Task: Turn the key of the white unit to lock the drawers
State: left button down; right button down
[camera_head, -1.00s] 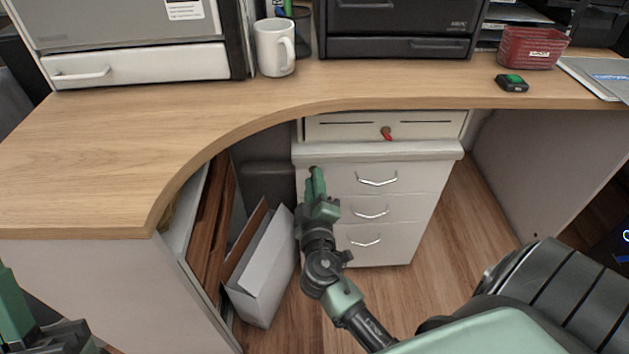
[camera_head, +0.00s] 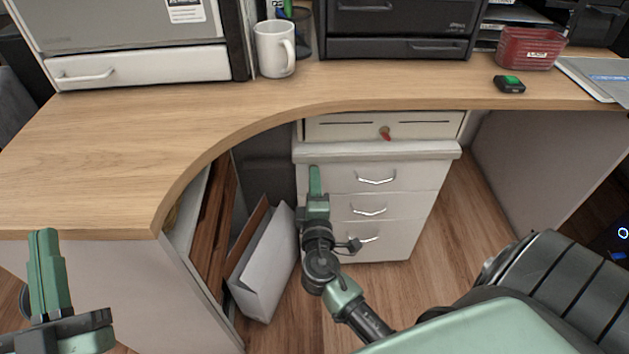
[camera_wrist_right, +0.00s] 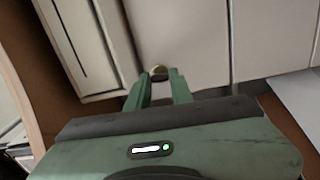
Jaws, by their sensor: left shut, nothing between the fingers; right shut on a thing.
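The white drawer unit (camera_head: 375,207) stands under the desk, with several metal handles on its front. My right gripper (camera_head: 314,170) points at the upper left edge of its top drawer. In the right wrist view my right gripper (camera_wrist_right: 160,78) is shut on a small brass-coloured piece (camera_wrist_right: 158,70) at the unit's front. It appears to be the key, mostly hidden by the fingers. A red key-like piece (camera_head: 385,132) sits on the pale drawer front above the unit's ledge. My left gripper (camera_head: 42,235) is shut and empty, beside the desk's left front edge.
The curved wooden desk (camera_head: 130,140) overhangs the unit. A white box file (camera_head: 265,270) and brown boards stand just left of my right arm. A mug (camera_head: 274,50), a red basket (camera_head: 530,48) and a small black-and-green device (camera_head: 509,84) are on the desk. Floor right of the unit is clear.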

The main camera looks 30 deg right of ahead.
jog(key=c, duration=1.2)
grip_release()
jog(key=shift+c, duration=0.2)
jog(key=v, duration=0.8)
jog(key=shift+d, duration=0.1)
